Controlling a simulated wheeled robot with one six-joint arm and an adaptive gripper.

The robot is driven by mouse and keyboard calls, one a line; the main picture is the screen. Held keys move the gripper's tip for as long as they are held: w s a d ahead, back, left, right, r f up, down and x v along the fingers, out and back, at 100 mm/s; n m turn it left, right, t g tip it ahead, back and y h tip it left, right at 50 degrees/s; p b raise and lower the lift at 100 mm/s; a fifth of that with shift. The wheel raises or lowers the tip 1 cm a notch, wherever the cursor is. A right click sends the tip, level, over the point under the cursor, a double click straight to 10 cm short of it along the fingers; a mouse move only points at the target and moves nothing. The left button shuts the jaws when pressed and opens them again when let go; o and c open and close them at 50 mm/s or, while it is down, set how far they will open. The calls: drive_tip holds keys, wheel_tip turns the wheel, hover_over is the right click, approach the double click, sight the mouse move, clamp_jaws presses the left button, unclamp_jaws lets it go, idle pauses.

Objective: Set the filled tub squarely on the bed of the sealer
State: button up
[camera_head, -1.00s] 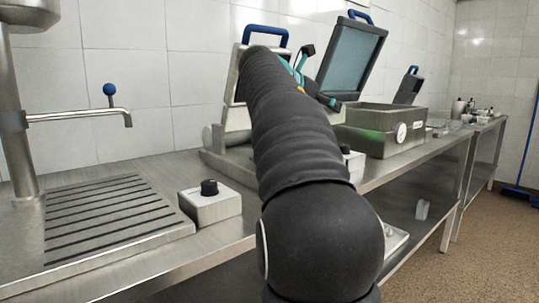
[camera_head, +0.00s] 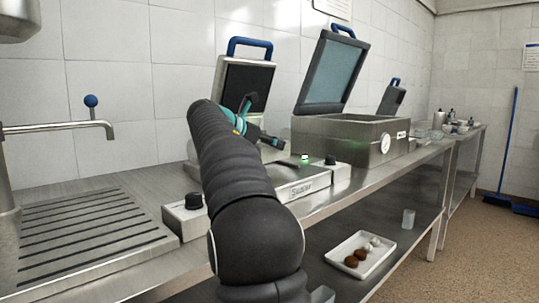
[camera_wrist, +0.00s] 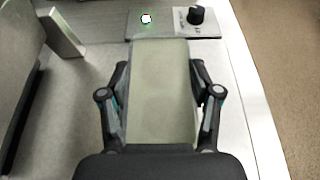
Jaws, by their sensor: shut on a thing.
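My gripper (camera_wrist: 160,85) is shut on a pale greenish rectangular tub (camera_wrist: 160,110), with one finger along each long side in the wrist view. The tub's contents cannot be made out. In the head view my gripper (camera_head: 252,130) is beside and partly in front of the sealer, and the tub cannot be clearly told there. The sealer has a labelled front (camera_head: 302,190), a raised lid with a blue handle (camera_head: 250,45), black knobs and a lit green indicator (camera_head: 305,157). My arm hides much of its bed. Whether the tub touches the bed cannot be told.
A steel chamber machine (camera_head: 340,135) with a gauge and open lid stands to the right of the sealer. A tap (camera_head: 75,128) and grooved drainer (camera_head: 85,235) are at left. A white tray (camera_head: 345,270) with brown and white items lies on the lower shelf.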

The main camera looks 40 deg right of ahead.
sight(270, 153)
drive_tip(key=shift+f+b, duration=0.3)
drive_tip(key=shift+f, duration=1.1)
drive_tip(key=shift+f, duration=0.1)
drive_tip(key=o, duration=1.4)
drive_tip(key=shift+o, duration=0.2)
drive_tip(key=p+v, duration=0.1)
drive_tip(key=v, duration=1.1)
